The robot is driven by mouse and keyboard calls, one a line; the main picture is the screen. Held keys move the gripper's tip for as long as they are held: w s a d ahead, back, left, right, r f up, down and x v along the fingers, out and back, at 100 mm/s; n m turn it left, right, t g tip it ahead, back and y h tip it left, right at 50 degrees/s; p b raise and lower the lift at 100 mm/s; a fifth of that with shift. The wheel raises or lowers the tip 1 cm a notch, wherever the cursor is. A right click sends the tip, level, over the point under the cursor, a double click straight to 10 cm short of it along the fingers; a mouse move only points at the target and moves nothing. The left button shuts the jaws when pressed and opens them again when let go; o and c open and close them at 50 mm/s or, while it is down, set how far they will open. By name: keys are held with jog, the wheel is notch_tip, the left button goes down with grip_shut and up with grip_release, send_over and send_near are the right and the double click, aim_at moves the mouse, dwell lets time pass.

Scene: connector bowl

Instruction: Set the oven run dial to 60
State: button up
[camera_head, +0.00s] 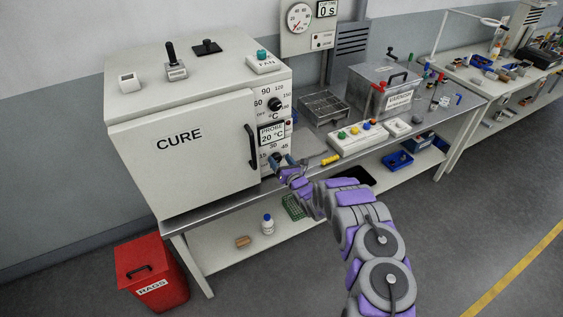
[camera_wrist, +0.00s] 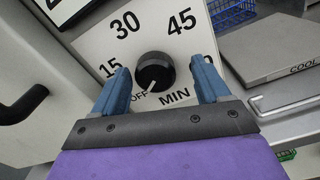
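The oven (camera_head: 180,135), labelled CURE, stands on the bench in the head view. Its run dial is a black round knob (camera_wrist: 154,71) in the wrist view, on a white panel marked OFF, 15, 30, 45 and MIN. The knob's white pointer line points down toward OFF. The 60 mark is hidden or cut off behind my right finger. My gripper (camera_wrist: 155,88) is open, its two blue fingers on either side of the knob with gaps showing.
The oven door handle (camera_head: 251,146) is just left of my gripper, and also shows in the wrist view (camera_wrist: 22,104). Above are the temperature knob (camera_head: 275,104) and the probe display (camera_head: 271,134). A grey COOL plate (camera_wrist: 275,45) lies to the right. A yellow-handled tool (camera_head: 330,160) lies on the bench.

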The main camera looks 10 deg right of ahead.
jog(key=shift+a, duration=0.65)
jog(key=c, duration=0.5)
jog(key=shift+d, duration=0.45)
jog(key=c, duration=0.5)
jog(key=shift+a+f, duration=0.1)
jog(key=shift+c, duration=0.2)
jog(key=shift+a+b, duration=0.1)
jog(key=shift+b, duration=0.2)
